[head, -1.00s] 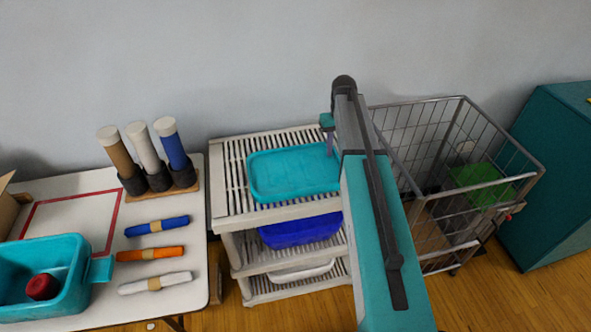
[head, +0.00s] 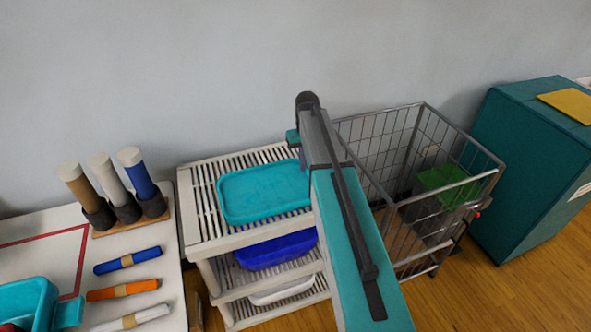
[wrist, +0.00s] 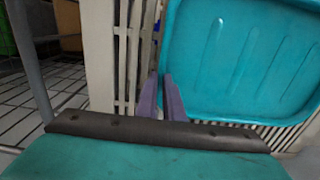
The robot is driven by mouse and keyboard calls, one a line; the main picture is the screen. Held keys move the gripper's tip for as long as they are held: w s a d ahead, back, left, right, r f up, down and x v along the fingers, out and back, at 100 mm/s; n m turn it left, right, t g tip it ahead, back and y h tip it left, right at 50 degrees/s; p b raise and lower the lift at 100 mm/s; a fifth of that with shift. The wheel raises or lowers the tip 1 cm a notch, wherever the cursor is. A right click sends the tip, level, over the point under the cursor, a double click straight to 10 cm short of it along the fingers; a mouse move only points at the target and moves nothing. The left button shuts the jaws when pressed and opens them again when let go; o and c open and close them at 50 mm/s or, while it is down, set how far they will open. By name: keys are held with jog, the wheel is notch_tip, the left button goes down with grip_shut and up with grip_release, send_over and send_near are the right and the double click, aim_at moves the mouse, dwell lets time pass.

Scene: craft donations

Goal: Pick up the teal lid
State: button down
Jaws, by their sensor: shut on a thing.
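The teal lid (head: 262,190) is a shallow rounded rectangle on the top slatted shelf of the off-white rack. My arm hides its right end in the head view. In the wrist view the lid (wrist: 240,50) fills the upper right, with raised ribs on its face. My gripper (wrist: 164,82) is shut on the lid's near edge, its two purple-grey fingers close together there. In the head view my arm mostly covers the fingers. I cannot tell whether the lid is clear of the slats.
The rack (head: 215,240) holds a blue bin (head: 275,250) and a white one (head: 280,290) below. A wire cart (head: 480,182) stands close on the right, then a teal cabinet (head: 530,200). A table (head: 165,300) with rolls and tubes is left.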

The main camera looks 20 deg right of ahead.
jog(key=shift+r+b, duration=0.55)
jog(key=shift+r, duration=0.8)
jog(key=shift+s+a+r, duration=0.1)
jog(key=shift+s+r, duration=0.05)
jog(key=shift+r, duration=0.15)
jog(key=s+a+b, duration=0.1)
jog(key=s+a, duration=0.2)
jog(key=s+a+r+b, duration=0.1)
jog(key=s+a, duration=0.3)
jog(key=s+a+b, duration=0.1)
jog(key=s+a, duration=0.3)
jog(key=shift+r, duration=0.25)
jog(key=w+a+r+n, duration=0.2)
jog(key=a+n, duration=0.3)
jog(key=shift+w+a+n, duration=0.35)
jog(key=shift+w+n, duration=0.05)
